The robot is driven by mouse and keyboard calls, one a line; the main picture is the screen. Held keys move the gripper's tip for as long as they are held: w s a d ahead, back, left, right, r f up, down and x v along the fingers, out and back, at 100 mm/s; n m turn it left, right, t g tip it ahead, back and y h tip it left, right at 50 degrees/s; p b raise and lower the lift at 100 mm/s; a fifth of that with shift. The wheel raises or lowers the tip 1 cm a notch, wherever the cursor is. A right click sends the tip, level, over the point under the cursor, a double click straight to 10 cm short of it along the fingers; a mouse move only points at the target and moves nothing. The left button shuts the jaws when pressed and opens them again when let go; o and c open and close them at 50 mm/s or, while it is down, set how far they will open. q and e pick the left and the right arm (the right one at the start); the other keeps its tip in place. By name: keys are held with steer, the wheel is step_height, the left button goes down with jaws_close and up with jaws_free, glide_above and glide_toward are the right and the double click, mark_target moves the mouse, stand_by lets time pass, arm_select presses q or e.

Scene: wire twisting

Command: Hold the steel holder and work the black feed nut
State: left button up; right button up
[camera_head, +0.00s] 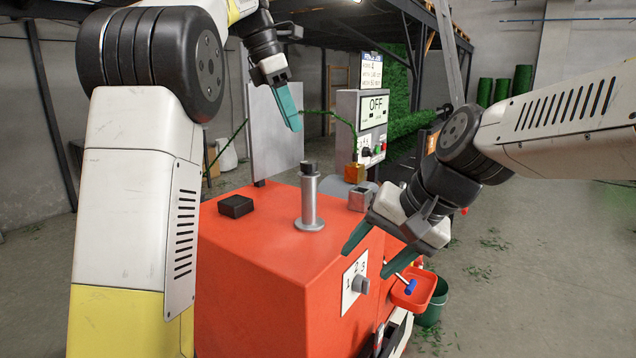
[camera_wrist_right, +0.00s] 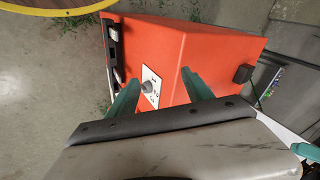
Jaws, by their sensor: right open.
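The steel holder (camera_head: 309,206) stands upright on top of the red cabinet in the head view. The black feed nut (camera_head: 309,167) appears to be the dark cap on its top. My left gripper (camera_head: 290,112) hangs in the air above and slightly left of the holder, apart from it; its teal fingers overlap, so their gap is hidden. My right gripper (camera_head: 370,257) is open and empty, in front of the cabinet's right side, to the right of and below the holder. Its two spread teal fingers (camera_wrist_right: 160,74) show in the right wrist view, where I cannot make out the holder.
A control box (camera_head: 372,108) reading OFF stands behind. A red tray (camera_head: 412,292) hangs at the right.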

mark_target(316, 200)
steer(key=w+a+m+y, duration=0.1)
steer(key=w+m, duration=0.2)
steer(key=w+a+m+y, duration=0.2)
steer(key=w+m, duration=0.1)
steer(key=w+a+m+y, duration=0.1)
steer(key=w+a+m, duration=0.1)
steer(key=w+m, duration=0.2)
steer(key=shift+w+a+r+g+y, duration=0.15)
steer(key=shift+a+g+y, duration=0.1)
steer(key=shift+g+y, duration=0.15)
steer(key=w+m+y, duration=0.1)
steer(key=w+m, duration=0.2)
steer(key=w+m+t+y, duration=0.1)
steer(key=w+m, duration=0.2)
steer(key=w, duration=0.1)
steer(key=w+m+t+y, duration=0.1)
steer(key=w+m, duration=0.1)
steer(key=w, duration=0.2)
steer(key=shift+a+r+m, duration=0.1)
steer(key=shift+a+m, duration=0.15)
steer(key=shift+m, duration=0.15)
steer(key=shift+w+r+y, duration=0.1)
steer(key=shift+w+y, duration=0.2)
steer(key=shift+m, duration=0.3)
steer(key=shift+x, duration=3.95)
steer(key=shift+r, duration=0.2)
